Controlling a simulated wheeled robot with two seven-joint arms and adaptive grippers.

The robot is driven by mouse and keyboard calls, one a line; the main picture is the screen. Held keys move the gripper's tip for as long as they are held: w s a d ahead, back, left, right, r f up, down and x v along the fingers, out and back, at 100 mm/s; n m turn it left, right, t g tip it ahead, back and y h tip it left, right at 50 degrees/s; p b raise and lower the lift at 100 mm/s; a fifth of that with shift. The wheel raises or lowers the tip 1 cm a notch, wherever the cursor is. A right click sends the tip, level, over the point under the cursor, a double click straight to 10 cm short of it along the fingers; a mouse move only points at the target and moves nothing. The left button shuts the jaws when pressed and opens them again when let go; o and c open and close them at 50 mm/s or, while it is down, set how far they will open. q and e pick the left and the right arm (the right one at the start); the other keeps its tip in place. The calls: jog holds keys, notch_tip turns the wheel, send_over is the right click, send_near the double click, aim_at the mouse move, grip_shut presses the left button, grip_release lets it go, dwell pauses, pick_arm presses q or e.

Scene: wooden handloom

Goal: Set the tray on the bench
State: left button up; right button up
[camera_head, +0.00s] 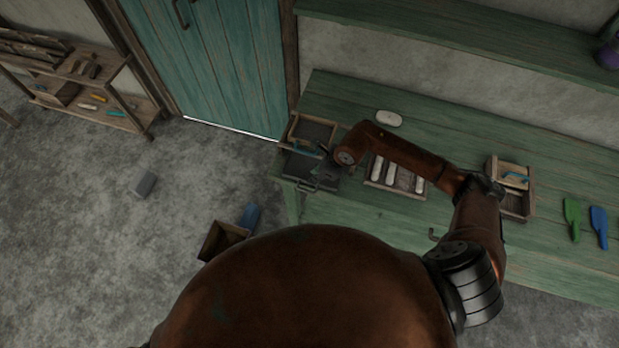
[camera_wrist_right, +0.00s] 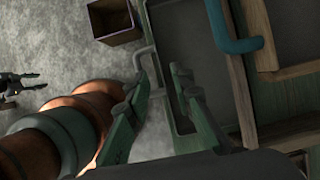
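A dark, shallow tray (camera_head: 298,168) is at the left end of the green bench (camera_head: 440,125). I cannot tell how fully it rests on the top. In the right wrist view the tray (camera_wrist_right: 188,40) fills the upper middle, with a grey bar handle (camera_wrist_right: 137,58) on its left side. My right gripper (camera_head: 322,172) is over the tray. In the wrist view its green fingers (camera_wrist_right: 164,82) are apart, close around the lower end of the handle; firm contact is not clear. My left gripper (camera_wrist_right: 24,84) shows small at the left edge, its fingers apart and empty.
A wooden box (camera_head: 313,132) with a blue-handled tool adjoins the tray. A divided box (camera_head: 394,178) and another box (camera_head: 514,190) stand farther right, with green (camera_head: 572,218) and blue (camera_head: 599,226) tools. A wooden crate (camera_head: 221,240) is on the floor.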

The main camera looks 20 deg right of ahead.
jog(key=v, duration=0.7)
